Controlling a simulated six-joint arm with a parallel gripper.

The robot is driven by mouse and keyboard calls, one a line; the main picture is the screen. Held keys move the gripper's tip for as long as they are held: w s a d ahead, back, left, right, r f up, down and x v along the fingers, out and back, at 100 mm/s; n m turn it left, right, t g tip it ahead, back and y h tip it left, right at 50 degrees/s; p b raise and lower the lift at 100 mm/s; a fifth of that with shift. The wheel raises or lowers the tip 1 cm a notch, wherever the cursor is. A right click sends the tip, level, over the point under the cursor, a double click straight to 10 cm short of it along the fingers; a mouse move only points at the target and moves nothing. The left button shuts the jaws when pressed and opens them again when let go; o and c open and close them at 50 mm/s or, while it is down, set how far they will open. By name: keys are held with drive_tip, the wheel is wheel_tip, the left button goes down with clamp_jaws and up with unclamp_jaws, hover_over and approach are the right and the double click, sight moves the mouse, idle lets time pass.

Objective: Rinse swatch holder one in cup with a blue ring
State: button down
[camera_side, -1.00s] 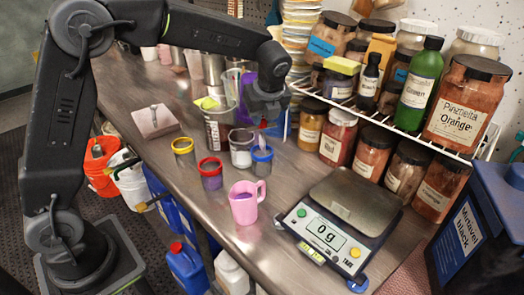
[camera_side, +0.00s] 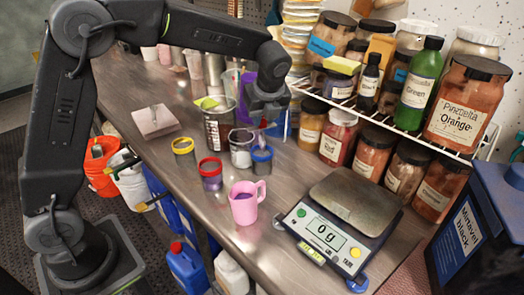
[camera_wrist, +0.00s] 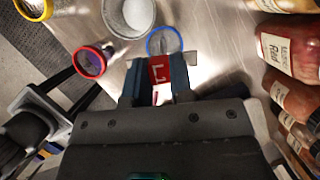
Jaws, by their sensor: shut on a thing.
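My gripper (camera_side: 266,110) is shut on a small red holder, whose label seems to read "L1" in the wrist view (camera_wrist: 158,70); I take it as swatch holder one. A pale piece shows just below the label between the fingers. The cup with a blue ring (camera_side: 262,160) stands on the bench directly under my gripper. In the wrist view the blue ring (camera_wrist: 164,28) lies just beyond the fingertips. The holder's lower end is at or close over the cup's mouth; I cannot tell how deep it reaches.
Close by stand a cup with white contents (camera_side: 241,155), a red-ringed cup (camera_side: 211,180), a yellow-ringed cup (camera_side: 184,155) and a pink mug (camera_side: 244,210). A scale (camera_side: 330,235) reading 0 g is at the front right. Jars fill the rack (camera_side: 400,130) behind.

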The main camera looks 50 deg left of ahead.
drive_tip(key=shift+r, duration=1.5)
